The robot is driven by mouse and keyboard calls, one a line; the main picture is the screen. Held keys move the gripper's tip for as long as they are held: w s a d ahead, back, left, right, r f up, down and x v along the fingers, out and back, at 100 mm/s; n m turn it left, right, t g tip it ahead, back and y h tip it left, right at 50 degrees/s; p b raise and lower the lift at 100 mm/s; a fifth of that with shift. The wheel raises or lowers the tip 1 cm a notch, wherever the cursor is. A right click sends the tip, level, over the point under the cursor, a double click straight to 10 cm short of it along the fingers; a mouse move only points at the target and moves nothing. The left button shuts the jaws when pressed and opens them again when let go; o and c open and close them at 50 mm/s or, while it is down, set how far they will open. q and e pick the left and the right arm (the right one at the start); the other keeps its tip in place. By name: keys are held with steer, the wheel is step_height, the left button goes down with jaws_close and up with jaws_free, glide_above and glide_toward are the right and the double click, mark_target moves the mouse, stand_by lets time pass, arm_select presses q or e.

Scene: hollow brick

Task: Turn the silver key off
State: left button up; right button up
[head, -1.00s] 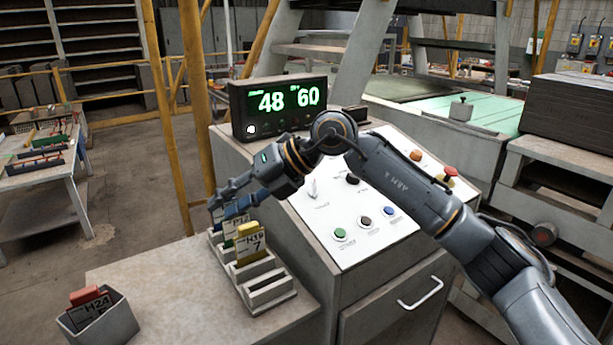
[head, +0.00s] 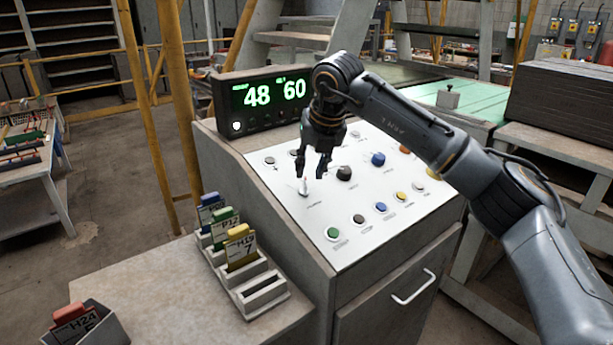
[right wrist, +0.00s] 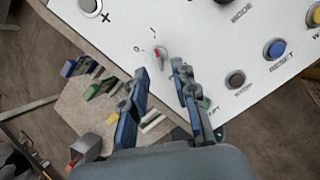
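The silver key (head: 304,187) stands in its switch on the left part of the white sloping panel (head: 345,245). In the right wrist view the key (right wrist: 162,56) lies just beyond the fingertips, with a small red mark and short labels beside it. My right gripper (head: 311,174) points down over the panel, close to the key. In the right wrist view its fingers (right wrist: 160,72) are apart with nothing between them. I cannot tell whether a finger touches the key. My left gripper is in neither view now.
Buttons and knobs surround the key, including a black knob (head: 344,173), a blue one (head: 378,159) and a green button (head: 333,233). A display (head: 268,100) reading 48 and 60 stands behind. A rack (head: 262,296) of coloured tags is at the lower left.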

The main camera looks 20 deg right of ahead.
mark_target(306, 182)
steer(key=p+x, duration=0.1)
steer(key=x, duration=0.4)
steer(key=shift+r, duration=0.1)
jaws_close()
